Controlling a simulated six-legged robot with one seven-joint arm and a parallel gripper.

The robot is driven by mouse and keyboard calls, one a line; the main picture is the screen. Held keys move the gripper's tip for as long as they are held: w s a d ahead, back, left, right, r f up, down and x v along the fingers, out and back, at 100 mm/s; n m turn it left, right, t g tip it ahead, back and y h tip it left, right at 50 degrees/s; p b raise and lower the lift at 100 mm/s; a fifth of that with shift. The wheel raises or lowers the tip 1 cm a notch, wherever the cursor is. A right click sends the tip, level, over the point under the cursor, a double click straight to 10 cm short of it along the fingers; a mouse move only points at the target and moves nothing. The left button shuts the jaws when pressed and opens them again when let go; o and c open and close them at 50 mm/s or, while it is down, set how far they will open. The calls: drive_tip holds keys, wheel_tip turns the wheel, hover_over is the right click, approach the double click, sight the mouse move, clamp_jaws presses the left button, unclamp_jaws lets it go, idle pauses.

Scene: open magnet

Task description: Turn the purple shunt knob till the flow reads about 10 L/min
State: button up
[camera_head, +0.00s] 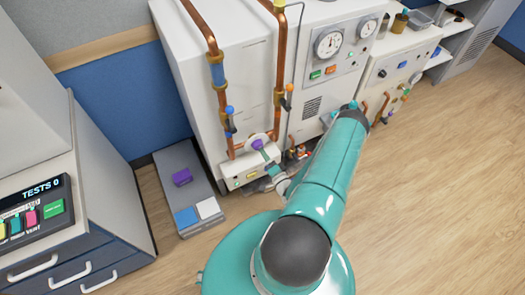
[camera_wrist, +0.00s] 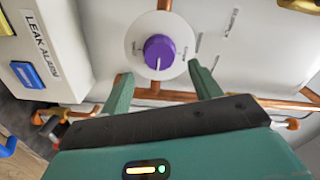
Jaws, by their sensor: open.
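The purple knob (camera_wrist: 159,52) sits on a round white dial plate (camera_wrist: 137,47) in the wrist view, with a pale pointer line toward the bottom of the picture. Small markings around the plate are too small to read. My gripper (camera_wrist: 160,69) is open, its two green fingers on either side below the knob, apart from it and holding nothing. In the head view a purple knob (camera_head: 257,144) shows low on the white cabinet beside the copper pipes. No flow figure is readable.
Copper pipes (camera_head: 280,60) run down the cabinet front (camera_head: 190,60). A grey low platform (camera_head: 168,160) holds a purple block (camera_head: 182,177). Wooden floor at the right is clear.

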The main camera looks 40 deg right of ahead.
drive_tip(key=v, duration=0.9)
drive_tip(key=shift+s+a, duration=0.1)
drive_tip(key=shift+s, duration=0.1)
